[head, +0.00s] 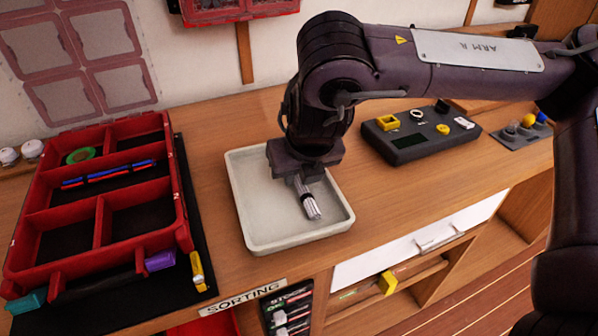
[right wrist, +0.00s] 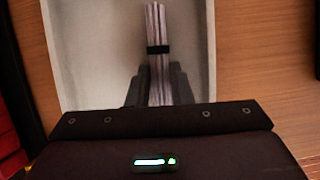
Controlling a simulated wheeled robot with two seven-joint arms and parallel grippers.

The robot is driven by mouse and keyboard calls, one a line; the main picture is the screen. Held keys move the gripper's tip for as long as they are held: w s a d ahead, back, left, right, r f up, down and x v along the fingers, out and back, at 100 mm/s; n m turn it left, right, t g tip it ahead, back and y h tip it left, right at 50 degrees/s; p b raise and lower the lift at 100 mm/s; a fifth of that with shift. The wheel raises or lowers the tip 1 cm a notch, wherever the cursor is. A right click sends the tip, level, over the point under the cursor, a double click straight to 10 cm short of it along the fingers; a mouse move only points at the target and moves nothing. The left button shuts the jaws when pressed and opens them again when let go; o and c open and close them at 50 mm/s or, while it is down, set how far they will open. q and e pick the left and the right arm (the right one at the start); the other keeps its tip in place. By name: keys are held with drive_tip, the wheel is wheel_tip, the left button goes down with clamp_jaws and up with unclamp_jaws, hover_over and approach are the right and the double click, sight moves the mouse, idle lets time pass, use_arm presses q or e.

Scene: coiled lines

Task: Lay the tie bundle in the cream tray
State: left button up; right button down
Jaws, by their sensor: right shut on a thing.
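The cream tray (head: 262,222) stands on the wooden bench in the middle of the head view. My right gripper (head: 301,180) points down over the tray and is shut on the tie bundle. The tie bundle (head: 311,207) is a pale, thin bunch with a black band, and its free end sticks out toward the tray's front. In the right wrist view the tie bundle (right wrist: 156,22) sits between the two fingers, above the tray floor (right wrist: 100,50). I cannot tell whether the bundle touches the floor. My left gripper is not in view.
A red divided case (head: 100,225) on a black mat stands to the left, with a green ring and blue-red rods inside. A dark panel (head: 415,140) with yellow parts stands behind right of the tray.

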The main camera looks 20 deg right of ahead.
sight(306, 191)
drive_tip(key=c, duration=1.3)
unclamp_jaws()
drive_tip(key=shift+s+f, duration=0.35)
drive_tip(key=shift+f, duration=0.35)
drive_tip(key=shift+a, duration=0.2)
drive_tip(key=shift+w+d+r, duration=0.1)
drive_tip(key=shift+r, duration=0.3)
use_arm(q)
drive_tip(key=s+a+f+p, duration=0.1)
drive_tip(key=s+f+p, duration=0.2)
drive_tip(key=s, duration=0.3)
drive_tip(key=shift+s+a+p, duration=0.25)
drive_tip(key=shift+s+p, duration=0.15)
drive_tip(key=shift+p, duration=0.05)
use_arm(e)
drive_tip(key=w+v, duration=0.1)
drive_tip(key=v, duration=1.1)
drive_tip(key=shift+r, duration=0.4)
